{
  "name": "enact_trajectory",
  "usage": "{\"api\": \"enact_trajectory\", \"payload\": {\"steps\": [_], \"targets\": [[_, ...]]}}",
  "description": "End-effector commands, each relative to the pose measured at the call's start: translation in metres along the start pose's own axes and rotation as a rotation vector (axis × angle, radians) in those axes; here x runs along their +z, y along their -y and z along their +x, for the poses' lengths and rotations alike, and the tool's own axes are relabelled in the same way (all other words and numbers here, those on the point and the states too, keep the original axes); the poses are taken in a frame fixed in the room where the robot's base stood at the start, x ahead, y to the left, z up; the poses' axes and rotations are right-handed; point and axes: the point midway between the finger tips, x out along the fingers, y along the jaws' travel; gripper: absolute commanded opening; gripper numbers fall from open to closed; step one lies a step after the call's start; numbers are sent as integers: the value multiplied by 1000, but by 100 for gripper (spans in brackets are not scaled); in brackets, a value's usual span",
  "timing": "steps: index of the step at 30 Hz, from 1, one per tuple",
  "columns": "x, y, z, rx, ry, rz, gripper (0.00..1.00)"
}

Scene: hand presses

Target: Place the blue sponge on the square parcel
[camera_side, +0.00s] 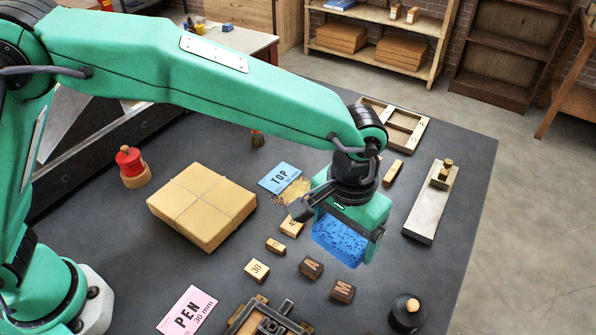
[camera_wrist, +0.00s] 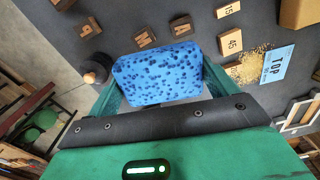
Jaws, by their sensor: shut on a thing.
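The blue sponge (camera_side: 338,243) is a pitted, rounded block held between the fingers of my gripper (camera_side: 346,230). In the wrist view the sponge (camera_wrist: 157,74) fills the gap between the two green fingers. It appears to hang above the dark table, to the right of the parcel. The square parcel (camera_side: 203,207) is a tan, string-tied box lying flat at the left middle of the table. Its visible top is bare. In the wrist view only a corner of the parcel (camera_wrist: 298,13) shows at the top right. My gripper is shut on the sponge and apart from the parcel.
Several lettered and numbered wooden blocks (camera_side: 257,271) lie between the parcel and the sponge's side of the table. A blue TOP card (camera_side: 280,177) lies right of the parcel.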

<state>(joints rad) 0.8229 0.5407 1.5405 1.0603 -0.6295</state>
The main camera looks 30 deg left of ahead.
Motion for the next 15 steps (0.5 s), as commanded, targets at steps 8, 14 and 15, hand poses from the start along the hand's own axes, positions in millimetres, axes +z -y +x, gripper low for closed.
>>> {"api": "enact_trajectory", "payload": {"steps": [8, 14, 15], "targets": [[15, 59, -21, 1, -1, -47, 64], [34, 104, -32, 1, -2, -83, 64], [39, 113, -34, 1, -1, -89, 64]]}}
